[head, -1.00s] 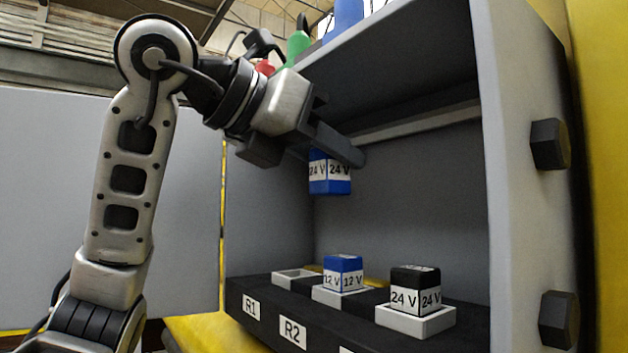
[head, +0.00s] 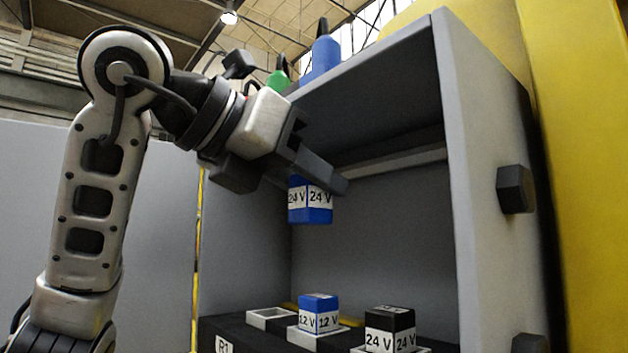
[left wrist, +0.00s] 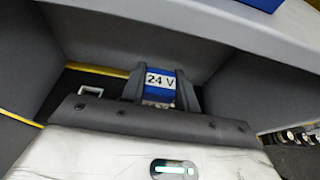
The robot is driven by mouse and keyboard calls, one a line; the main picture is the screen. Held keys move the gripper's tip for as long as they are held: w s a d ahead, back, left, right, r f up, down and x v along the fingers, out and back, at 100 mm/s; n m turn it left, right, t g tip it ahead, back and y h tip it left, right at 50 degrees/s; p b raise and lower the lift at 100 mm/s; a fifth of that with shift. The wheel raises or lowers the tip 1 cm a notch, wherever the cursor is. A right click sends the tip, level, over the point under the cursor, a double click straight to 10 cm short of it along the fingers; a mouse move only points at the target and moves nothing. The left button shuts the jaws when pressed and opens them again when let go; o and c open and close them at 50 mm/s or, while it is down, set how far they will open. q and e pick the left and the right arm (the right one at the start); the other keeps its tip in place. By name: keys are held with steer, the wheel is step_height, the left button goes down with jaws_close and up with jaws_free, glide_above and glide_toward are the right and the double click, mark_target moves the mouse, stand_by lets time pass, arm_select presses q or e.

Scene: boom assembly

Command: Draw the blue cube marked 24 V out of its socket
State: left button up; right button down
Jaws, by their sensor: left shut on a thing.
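The blue cube marked 24 V (head: 311,202) is held in the air inside the grey cabinet. My left gripper (head: 315,182) is shut on its upper part, and the cube hangs roughly upright below the fingers. In the left wrist view the cube (left wrist: 160,84) sits between the two fingers. An empty white socket (head: 270,318) is on the dark base at the left, well below the cube. My right gripper is not in view.
A blue cube marked 12 V (head: 319,313) and a black cube marked 24 V (head: 390,330) stand in sockets below. The cabinet's right wall (head: 470,180) and top edge (head: 365,65) bound the space. Bottles, one blue (head: 326,62), stand on top.

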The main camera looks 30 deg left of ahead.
arm_select(q)
steer(key=s+a, duration=0.2)
steer(key=s, duration=0.4)
steer(key=s+a, duration=0.3)
steer(key=s, duration=0.4)
steer(key=shift+s+a, duration=0.2)
steer(key=shift+a, duration=0.1)
stand_by(0.4)
